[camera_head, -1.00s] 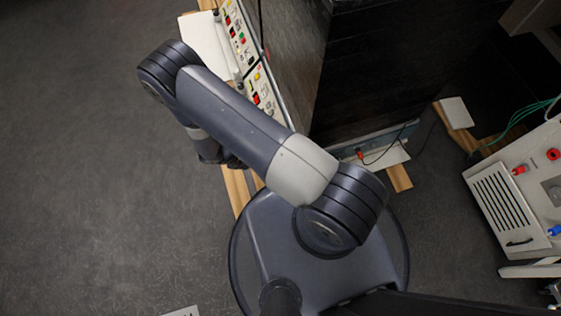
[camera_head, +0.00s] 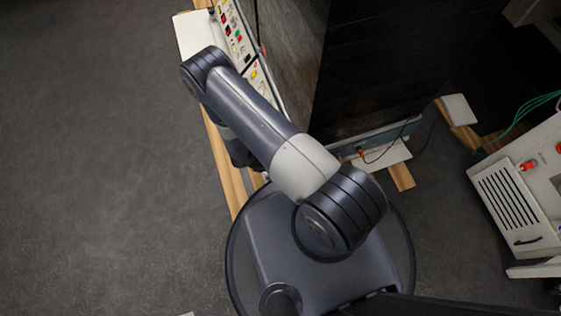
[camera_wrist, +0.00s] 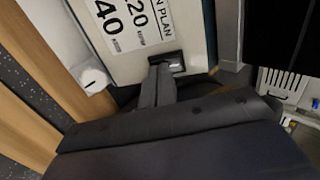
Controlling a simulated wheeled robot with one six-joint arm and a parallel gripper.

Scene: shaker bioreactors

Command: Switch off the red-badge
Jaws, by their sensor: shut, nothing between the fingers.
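In the wrist view my gripper (camera_wrist: 162,70) is shut and empty. Its fingertips are at the lower edge of a pale panel (camera_wrist: 135,62) with large printed numbers, beside a small dark switch-like part (camera_wrist: 178,60). I cannot tell whether they touch it. In the head view my gripper is hidden beneath my arm. Two control panels stand there with coloured buttons, an upper one (camera_head: 235,36) and a lower one (camera_head: 262,88) partly covered by my arm. I cannot make out a red badge on any unit.
A tall dark cabinet (camera_head: 365,70) stands right of the control panels. A pale unit with a vent grille (camera_head: 507,203) is at the far right. Wooden beams (camera_head: 222,165) lie along the floor at the left. The grey floor (camera_head: 100,160) there is clear.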

